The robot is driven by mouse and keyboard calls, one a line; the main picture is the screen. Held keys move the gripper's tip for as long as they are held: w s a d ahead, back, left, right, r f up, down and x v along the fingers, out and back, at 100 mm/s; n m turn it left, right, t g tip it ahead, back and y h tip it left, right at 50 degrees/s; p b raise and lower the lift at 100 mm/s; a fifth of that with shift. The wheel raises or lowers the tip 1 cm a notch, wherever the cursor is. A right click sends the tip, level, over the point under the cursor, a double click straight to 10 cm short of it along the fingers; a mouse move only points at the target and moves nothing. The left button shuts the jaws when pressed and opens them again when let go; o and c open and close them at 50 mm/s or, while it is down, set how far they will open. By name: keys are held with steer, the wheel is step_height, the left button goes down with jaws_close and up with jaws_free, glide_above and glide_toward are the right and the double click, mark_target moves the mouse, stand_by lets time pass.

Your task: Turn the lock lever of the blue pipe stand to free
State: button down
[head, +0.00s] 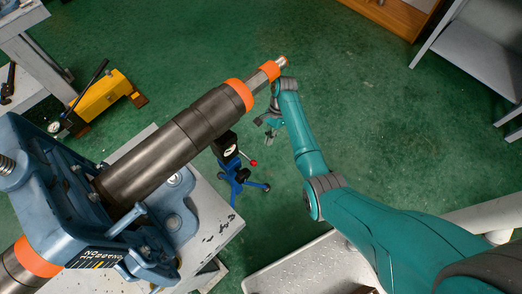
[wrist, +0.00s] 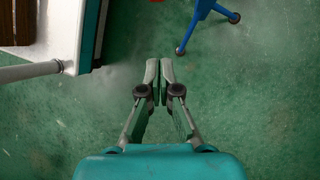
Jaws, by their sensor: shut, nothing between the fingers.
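The blue pipe stand (head: 238,178) stands on the green floor under the outer part of the pipe, with its legs spread. Its lever ends in a red knob (head: 254,163) that sticks out to the right of the stand. My gripper (head: 268,130) is above and to the right of the stand, apart from the lever. In the wrist view the fingers (wrist: 159,72) are shut together and empty. There, blue stand legs (wrist: 202,14) show at the top right, and the lever cannot be made out.
A large dark pipe (head: 170,145) with orange bands is clamped in the blue-grey vise (head: 60,200) and overhangs the stand. A yellow pump (head: 100,104) sits at upper left. A grey bench (head: 478,58) is at upper right. Open green floor lies between.

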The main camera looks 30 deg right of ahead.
mark_target(247, 157)
steer(key=s+a+f, duration=0.3)
steer(key=a+f, duration=0.2)
steer(key=a, duration=0.1)
steer(key=shift+s+a+f, duration=0.15)
steer(key=shift+a+f, duration=0.1)
steer(key=shift+f, duration=0.15)
stand_by(0.3)
